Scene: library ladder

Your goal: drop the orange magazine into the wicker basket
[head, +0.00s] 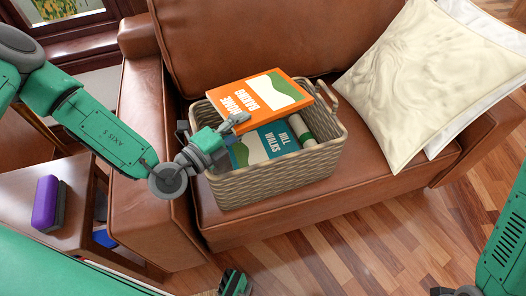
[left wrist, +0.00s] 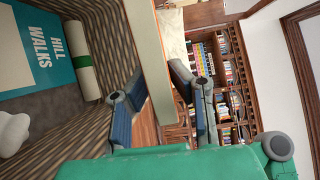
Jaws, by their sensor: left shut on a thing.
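The orange magazine (head: 262,98), lettered "Home Baking", is tilted above the wicker basket (head: 275,182) and overlaps its opening in the head view. My left gripper (head: 236,122) is shut on the magazine's near edge. In the left wrist view the magazine (left wrist: 162,50) shows nearly edge-on between the two fingers of my left gripper (left wrist: 156,78). The basket's woven wall (left wrist: 75,130) is close beside the fingers there.
Inside the basket are a teal "Hill Walks" magazine (head: 265,143) and a cream-and-green roll (head: 301,131). The basket stands on a brown leather sofa (head: 375,190), with cream cushions (head: 425,75) at right. A side table holds a purple object (head: 47,203).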

